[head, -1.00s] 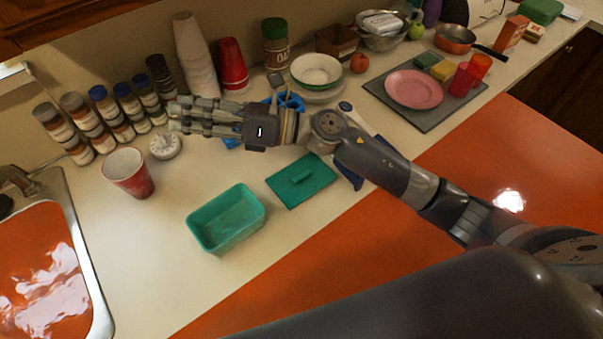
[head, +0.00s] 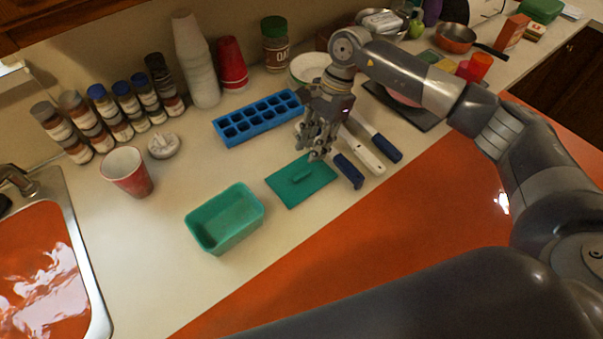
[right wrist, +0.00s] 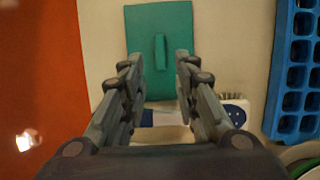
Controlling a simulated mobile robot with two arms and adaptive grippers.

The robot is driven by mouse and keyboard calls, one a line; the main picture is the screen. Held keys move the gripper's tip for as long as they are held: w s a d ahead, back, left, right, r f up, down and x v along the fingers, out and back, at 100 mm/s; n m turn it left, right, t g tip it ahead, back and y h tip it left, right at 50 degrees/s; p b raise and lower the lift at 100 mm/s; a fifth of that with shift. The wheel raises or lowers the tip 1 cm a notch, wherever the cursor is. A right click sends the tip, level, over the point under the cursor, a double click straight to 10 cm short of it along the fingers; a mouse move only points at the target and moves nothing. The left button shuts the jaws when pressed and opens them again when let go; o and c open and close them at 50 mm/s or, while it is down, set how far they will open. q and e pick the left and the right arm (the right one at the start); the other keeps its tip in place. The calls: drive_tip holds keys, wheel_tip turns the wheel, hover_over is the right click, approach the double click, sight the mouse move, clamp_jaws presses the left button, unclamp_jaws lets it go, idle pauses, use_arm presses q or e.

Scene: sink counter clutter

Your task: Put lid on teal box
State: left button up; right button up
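The teal box (head: 226,219) stands open and empty on the counter in the head view. Its flat teal lid (head: 285,189), with a raised bar handle (head: 301,175), lies on the counter just right of and behind the box, apart from it. My right gripper (head: 317,150) points down above the counter, just behind the lid's far right corner. In the right wrist view my right gripper (right wrist: 160,85) has its fingers apart with nothing between them, and the lid (right wrist: 178,25) lies ahead of the fingertips with its handle lined up between them. My left gripper is not in view.
A blue ice tray (head: 257,118) lies left of my right gripper. Blue-and-white handled utensils (head: 362,150) lie right of it. A red cup (head: 128,172) and a sink (head: 75,250) are at the left. Counter around the box is clear.

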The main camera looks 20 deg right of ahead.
sight(302, 174)
drive_tip(key=b+x, duration=0.2)
drive_tip(key=x, duration=0.3)
drive_tip(key=shift+f, duration=0.35)
drive_tip(key=shift+b+x, duration=0.6)
drive_tip(key=shift+x, duration=0.2)
drive_tip(key=shift+a, duration=0.15)
clamp_jaws()
wheel_tip(302, 174, up, 6)
drive_tip(key=shift+r+p, duration=0.1)
drive_tip(key=shift+p, duration=0.85)
drive_tip(key=shift+s, duration=0.1)
